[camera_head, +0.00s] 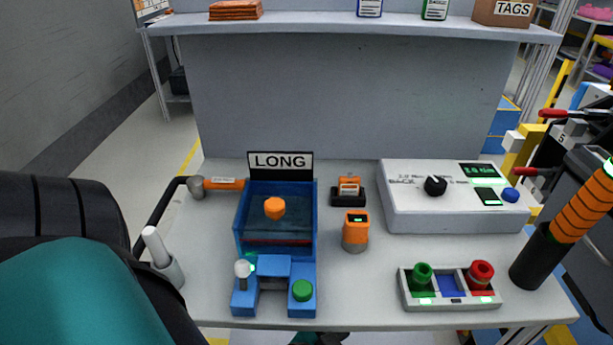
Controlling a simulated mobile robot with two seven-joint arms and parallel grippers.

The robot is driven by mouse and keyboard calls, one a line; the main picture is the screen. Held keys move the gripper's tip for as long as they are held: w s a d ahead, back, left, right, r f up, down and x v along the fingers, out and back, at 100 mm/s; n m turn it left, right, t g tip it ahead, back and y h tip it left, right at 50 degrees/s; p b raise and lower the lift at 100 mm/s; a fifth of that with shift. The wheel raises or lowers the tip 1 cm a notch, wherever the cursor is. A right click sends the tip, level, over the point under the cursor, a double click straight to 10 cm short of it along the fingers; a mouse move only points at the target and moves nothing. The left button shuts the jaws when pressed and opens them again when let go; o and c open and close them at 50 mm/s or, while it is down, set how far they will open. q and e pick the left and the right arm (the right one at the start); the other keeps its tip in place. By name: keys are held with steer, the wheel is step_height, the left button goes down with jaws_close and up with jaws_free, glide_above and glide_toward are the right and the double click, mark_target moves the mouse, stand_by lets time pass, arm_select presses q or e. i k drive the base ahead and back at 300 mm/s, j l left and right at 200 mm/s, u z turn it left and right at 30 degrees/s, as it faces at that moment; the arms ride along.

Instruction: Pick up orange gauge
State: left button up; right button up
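An orange handheld device with a small green-lit display (355,231) stands upright on the white table, right of the blue box. It looks like the orange gauge. A smaller orange block with a pale label (348,186) sits in a black holder just behind it. Neither of my grippers shows clearly. A large black and teal shape fills the lower left and looks like part of my arm. A small dark piece shows at the bottom edge, and I cannot tell what it is.
A blue box (241,228) marked LONG holds an orange knob-like piece (274,208). A white console (455,216) stands at the back right. A grey tray (452,304) with green and red pieces lies at the front right. An orange ribbed cylinder (583,205) in a black sleeve stands at the right edge.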

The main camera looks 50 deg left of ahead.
mark_target(354, 239)
steer(key=k+u, duration=0.1)
steer(key=u, duration=0.4)
steer(key=k+u, duration=0.15)
steer(key=u, duration=0.35)
steer(key=i, duration=0.15)
